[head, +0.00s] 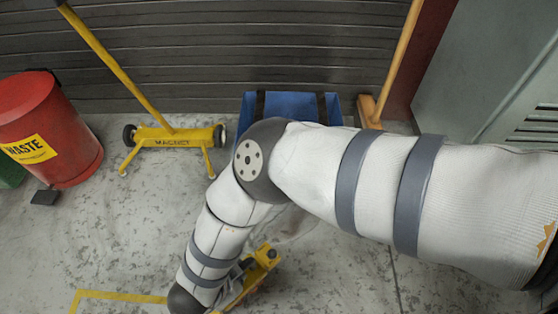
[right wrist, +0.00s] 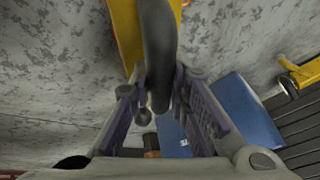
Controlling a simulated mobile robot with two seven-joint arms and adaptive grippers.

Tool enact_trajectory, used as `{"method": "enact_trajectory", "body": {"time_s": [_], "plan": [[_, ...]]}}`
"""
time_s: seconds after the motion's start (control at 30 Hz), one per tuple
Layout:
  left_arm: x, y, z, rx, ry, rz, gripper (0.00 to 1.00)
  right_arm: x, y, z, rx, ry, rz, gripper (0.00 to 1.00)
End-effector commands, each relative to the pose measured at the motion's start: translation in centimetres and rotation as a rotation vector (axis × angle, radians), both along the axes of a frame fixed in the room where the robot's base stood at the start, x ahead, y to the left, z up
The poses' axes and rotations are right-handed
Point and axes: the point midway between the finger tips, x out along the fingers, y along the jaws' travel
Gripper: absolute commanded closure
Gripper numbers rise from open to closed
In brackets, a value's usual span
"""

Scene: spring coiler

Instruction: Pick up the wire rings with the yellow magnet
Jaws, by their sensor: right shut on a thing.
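A yellow tool with a dark handle, which appears to be the hand-held yellow magnet (head: 262,258), is low in the middle of the head view, partly hidden by my right forearm. In the right wrist view, the yellow magnet (right wrist: 125,35) and its dark curved handle show between the fingers. My right gripper (right wrist: 160,95) is shut on that handle. A larger yellow wheeled sweeper labelled MAGNET (head: 172,138) stands at the back wall. I see no wire rings that I can make out. My left gripper is not in view.
A red waste bin (head: 45,130) stands at the left. A blue container (head: 292,106) is at the back, partly behind my arm. A wooden-handled broom (head: 398,55) and a grey cabinet (head: 490,60) are at the right. Yellow tape (head: 120,296) marks the floor; the left-centre floor is clear.

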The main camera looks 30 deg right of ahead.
Motion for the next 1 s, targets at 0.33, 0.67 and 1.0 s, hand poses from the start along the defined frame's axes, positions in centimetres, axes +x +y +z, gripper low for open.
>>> {"method": "enact_trajectory", "body": {"time_s": [0.33,0.67,1.0], "plan": [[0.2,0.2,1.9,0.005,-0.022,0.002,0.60,0.1,0.0,3.2,0.000,-0.004,-0.001,1.00],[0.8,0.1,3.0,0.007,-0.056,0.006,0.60,0.1,0.0,5.5,-0.001,-0.003,0.000,1.00],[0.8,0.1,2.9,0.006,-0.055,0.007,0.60,0.1,0.0,5.4,-0.001,-0.001,-0.001,1.00]]}}
